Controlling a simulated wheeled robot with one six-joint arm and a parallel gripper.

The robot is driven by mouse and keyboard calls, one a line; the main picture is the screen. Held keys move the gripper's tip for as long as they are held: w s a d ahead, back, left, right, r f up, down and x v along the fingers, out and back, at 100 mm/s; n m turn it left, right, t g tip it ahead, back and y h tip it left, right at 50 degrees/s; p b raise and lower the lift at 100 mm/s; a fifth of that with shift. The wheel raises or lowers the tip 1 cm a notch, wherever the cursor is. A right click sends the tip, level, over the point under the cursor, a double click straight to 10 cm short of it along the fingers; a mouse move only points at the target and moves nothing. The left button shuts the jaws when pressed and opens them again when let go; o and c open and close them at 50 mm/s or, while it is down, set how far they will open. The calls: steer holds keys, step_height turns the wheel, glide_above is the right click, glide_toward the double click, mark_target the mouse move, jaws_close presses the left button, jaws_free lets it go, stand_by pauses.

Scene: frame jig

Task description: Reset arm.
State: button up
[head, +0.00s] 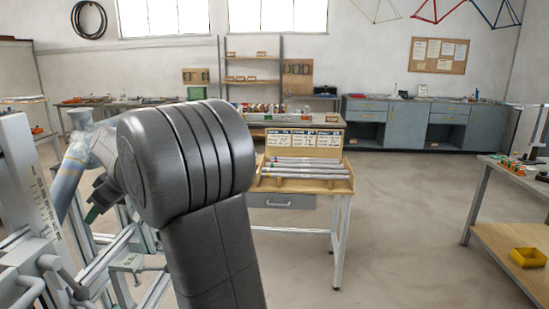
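My own arm fills the middle left of the head view as a large dark grey joint and link.
A small wooden-topped table (290,187) holding several grey tubes stands ahead, with label cards at its back. A workbench with a yellow bin (528,257) on its lower shelf is at the right. Grey cabinets (408,126) line the back wall. Floor between table and right bench is clear.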

steer(key=x, duration=0.7)
steer(key=shift+s+d+f+b, duration=0.15)
steer(key=shift+d+b, duration=0.3)
steer(key=shift+d, duration=1.85)
steer(key=shift+s+d+f+b, duration=0.15)
steer(key=shift+d+b, duration=0.25)
steer(key=shift+d, duration=1.95)
